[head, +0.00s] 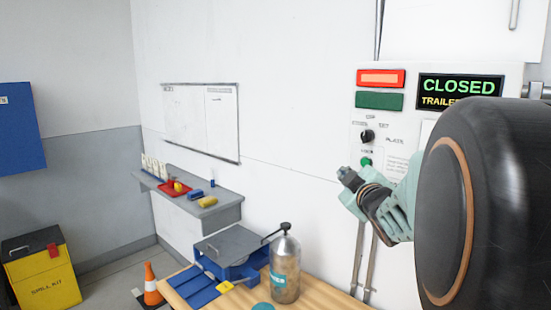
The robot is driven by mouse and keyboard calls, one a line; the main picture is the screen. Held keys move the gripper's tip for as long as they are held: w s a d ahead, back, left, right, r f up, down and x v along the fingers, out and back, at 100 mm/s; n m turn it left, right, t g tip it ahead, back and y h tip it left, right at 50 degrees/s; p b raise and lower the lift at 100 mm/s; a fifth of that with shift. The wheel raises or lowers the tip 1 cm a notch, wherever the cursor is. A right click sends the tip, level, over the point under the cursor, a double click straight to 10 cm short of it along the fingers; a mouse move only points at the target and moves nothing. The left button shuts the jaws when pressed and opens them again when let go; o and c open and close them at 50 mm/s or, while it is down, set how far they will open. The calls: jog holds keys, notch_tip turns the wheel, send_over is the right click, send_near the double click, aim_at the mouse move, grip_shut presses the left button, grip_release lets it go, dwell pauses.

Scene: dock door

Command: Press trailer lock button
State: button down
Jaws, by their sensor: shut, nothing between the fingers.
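The white control panel (399,75) is on the wall at the right. Its dark display (460,85) reads "CLOSED" with "TRAILE" below, the rest covered. A black selector knob (367,136) sits on the panel, with a small green button (365,162) under it. The small labels are too blurred to read, so I cannot tell which control is the trailer lock button. My gripper (344,173) is shut and empty, pointing left, just below and left of the green button in the picture. I cannot tell whether it touches the panel. My arm hides the panel's lower right.
A red lamp (381,78) is lit above a dark green one (379,101). Below, a wooden table (332,300) holds a metal spray bottle (285,270) and a blue box (238,250). A grey shelf (217,209) with small items is at left. An orange cone (151,285) stands on the floor.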

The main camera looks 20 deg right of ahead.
aim_at(362, 166)
jog(key=shift+s, duration=0.1)
jog(key=shift+w+d+p, duration=0.5)
jog(key=shift+w+d, duration=0.25)
jog(key=shift+d, duration=0.5)
jog(key=shift+w+d+p, duration=0.55)
jog(key=shift+w+d, duration=0.25)
jog(key=shift+d, duration=0.5)
jog(key=shift+w+d+p, duration=0.5)
jog(key=shift+w+d, duration=0.25)
jog(key=shift+d, duration=0.5)
jog(key=shift+d, duration=0.1)
jog(key=shift+w+d, duration=0.2)
jog(key=shift+d, duration=0.05)
jog(key=shift+w+d, duration=0.2)
jog(key=shift+d, duration=0.2)
jog(key=shift+s+a+f, duration=0.1)
jog(key=shift+s+a, duration=0.05)
jog(key=shift+a, duration=0.15)
jog(key=shift+s+a+b, duration=0.3)
jog(key=shift+a+b, duration=0.1)
jog(key=shift+b, duration=0.1)
